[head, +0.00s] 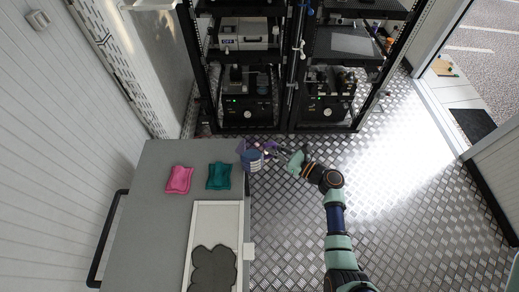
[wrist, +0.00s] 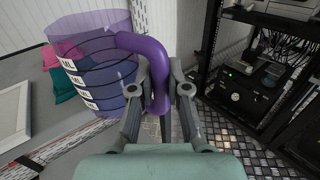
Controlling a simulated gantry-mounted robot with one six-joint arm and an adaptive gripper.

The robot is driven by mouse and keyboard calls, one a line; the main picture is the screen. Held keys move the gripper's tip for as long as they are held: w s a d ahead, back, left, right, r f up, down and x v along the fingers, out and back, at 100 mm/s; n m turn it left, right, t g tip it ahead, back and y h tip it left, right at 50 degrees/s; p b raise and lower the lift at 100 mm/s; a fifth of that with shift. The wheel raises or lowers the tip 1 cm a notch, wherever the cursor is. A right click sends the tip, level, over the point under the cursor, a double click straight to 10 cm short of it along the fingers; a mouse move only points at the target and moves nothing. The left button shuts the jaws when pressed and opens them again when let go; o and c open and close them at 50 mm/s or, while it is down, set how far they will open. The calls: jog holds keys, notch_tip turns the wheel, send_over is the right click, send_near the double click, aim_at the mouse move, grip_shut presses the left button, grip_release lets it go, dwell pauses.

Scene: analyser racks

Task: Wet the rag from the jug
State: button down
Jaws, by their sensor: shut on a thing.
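The jug (head: 253,160) is a see-through purple vessel with dark rings and white ML labels. It is at the far right corner of the grey table, overlapping its edge in the head view. My gripper (head: 279,153) is to its right, shut on the purple handle (wrist: 155,60). The jug body (wrist: 85,65) fills the left of the wrist view and looks near upright. A pink cloth (head: 179,179) and a teal cloth (head: 219,177) lie on the table left of the jug. I cannot tell whether the jug touches the table, or whether it holds liquid.
A white-rimmed tray (head: 217,204) holding a dark grey scalloped piece (head: 213,268) lies on the near right of the table (head: 150,225). Black equipment racks (head: 292,128) stand behind. The metal floor (head: 410,190) right of the table is clear.

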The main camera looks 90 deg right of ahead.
jog(key=shift+d+r, duration=0.1)
dwell(0.3)
jog(key=w+d+n+y, duration=0.1)
jog(key=d+n+t+y, duration=0.1)
jog(key=d, duration=0.1)
jog(key=w+d+n+t+y, duration=0.1)
jog(key=y, duration=0.1)
jog(key=shift+w+d, duration=0.35)
jog(key=shift+d, duration=0.05)
jog(key=shift+r, duration=0.1)
jog(key=shift+w+a+r+n+g, duration=0.7)
jog(key=shift+w+r+n, duration=0.25)
jog(key=shift+r, duration=0.1)
jog(key=shift+w+a+r+n+g, duration=0.7)
jog(key=shift+w+r+n, duration=0.2)
jog(key=shift+r, duration=0.1)
jog(key=shift+w+a+r+n+g, duration=0.65)
jog(key=shift+w+r+n, duration=0.2)
jog(key=shift+r+n, duration=0.15)
jog(key=shift+w+r+g, duration=0.15)
jog(key=shift+g, duration=0.1)
